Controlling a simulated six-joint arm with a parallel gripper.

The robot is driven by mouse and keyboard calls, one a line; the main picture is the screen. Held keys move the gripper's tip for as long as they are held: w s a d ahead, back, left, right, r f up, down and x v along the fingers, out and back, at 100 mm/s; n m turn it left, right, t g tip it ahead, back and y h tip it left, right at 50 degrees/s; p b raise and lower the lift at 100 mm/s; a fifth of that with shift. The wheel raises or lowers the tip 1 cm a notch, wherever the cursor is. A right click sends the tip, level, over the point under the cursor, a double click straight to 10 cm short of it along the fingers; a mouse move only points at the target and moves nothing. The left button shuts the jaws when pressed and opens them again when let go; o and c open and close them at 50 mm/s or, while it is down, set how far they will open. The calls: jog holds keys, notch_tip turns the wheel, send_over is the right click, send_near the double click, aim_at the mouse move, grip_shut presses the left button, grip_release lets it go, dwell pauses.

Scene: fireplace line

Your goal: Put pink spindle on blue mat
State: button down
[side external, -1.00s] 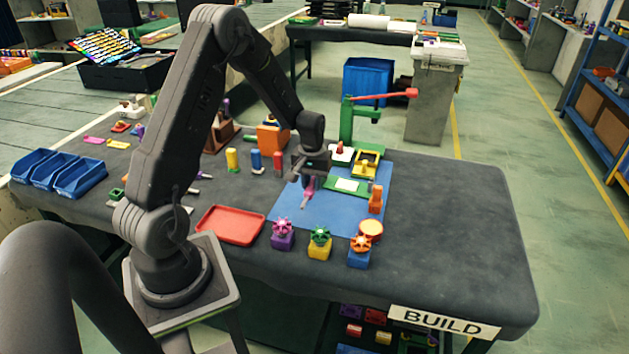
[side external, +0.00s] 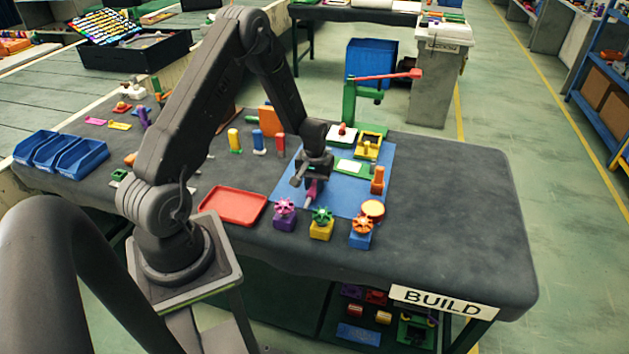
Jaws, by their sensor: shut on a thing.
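My gripper (side external: 312,183) points down low over the left part of the blue mat (side external: 345,203). It is shut on the pink spindle (side external: 311,192), whose lower end shows below the fingers. The spindle is over the mat near its front left area. I cannot tell whether it touches the mat.
Purple, yellow and blue blocks with knobs (side external: 321,226) stand along the mat's front edge. An orange piece (side external: 377,180) stands at the mat's right, and a green plate (side external: 355,167) lies behind. A red tray (side external: 233,206) is at left. The table's right side is clear.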

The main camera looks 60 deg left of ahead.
aim_at(315, 185)
jog(key=shift+f, duration=0.55)
jog(key=c, duration=1.3)
grip_release()
jog(key=shift+o, duration=0.2)
jog(key=o, duration=0.6)
jog(key=shift+c, duration=0.2)
jog(key=c, duration=0.5)
jog(key=shift+r, duration=2.45)
